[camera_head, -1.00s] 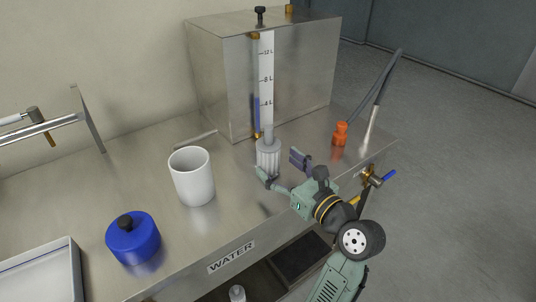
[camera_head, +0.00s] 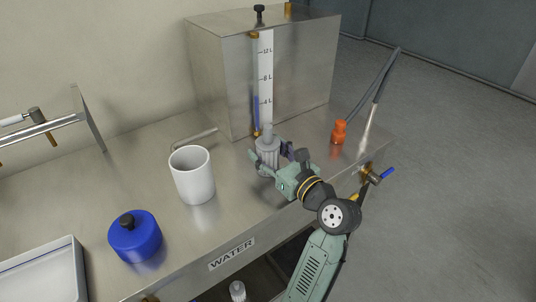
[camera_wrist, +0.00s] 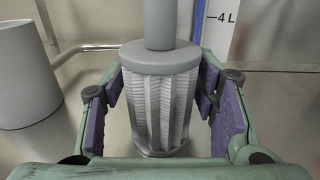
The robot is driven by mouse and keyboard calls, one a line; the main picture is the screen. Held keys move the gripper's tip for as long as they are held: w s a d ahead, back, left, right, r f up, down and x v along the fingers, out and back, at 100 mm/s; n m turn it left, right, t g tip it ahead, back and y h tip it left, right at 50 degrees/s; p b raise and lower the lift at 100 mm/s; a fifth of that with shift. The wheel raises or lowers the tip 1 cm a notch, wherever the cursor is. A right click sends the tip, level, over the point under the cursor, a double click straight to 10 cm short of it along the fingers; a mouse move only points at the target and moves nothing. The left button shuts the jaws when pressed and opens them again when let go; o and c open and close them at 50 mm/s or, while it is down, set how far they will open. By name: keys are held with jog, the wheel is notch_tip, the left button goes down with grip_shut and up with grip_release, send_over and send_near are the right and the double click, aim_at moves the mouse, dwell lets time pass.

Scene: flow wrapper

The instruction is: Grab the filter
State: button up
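The filter (camera_head: 267,157) is a grey pleated cylinder with a round cap and a narrower neck on top. It stands upright on the steel counter in front of the metal tank. In the wrist view the filter (camera_wrist: 160,105) is between the two purple-padded fingers of my gripper (camera_wrist: 162,112). A gap shows on the left side, and the right finger is close to the filter; I cannot tell if it touches. In the head view my gripper (camera_head: 272,160) reaches around the filter from the front right, with its fingers apart.
A white cup (camera_head: 192,175) and a blue lidded container (camera_head: 134,238) stand to the left on the counter. The metal tank (camera_head: 215,85) with its level scale (camera_head: 265,75) is close behind. An orange fitting (camera_head: 339,132) stands to the right. A tray (camera_head: 45,280) is at lower left.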

jog(key=c, duration=0.8)
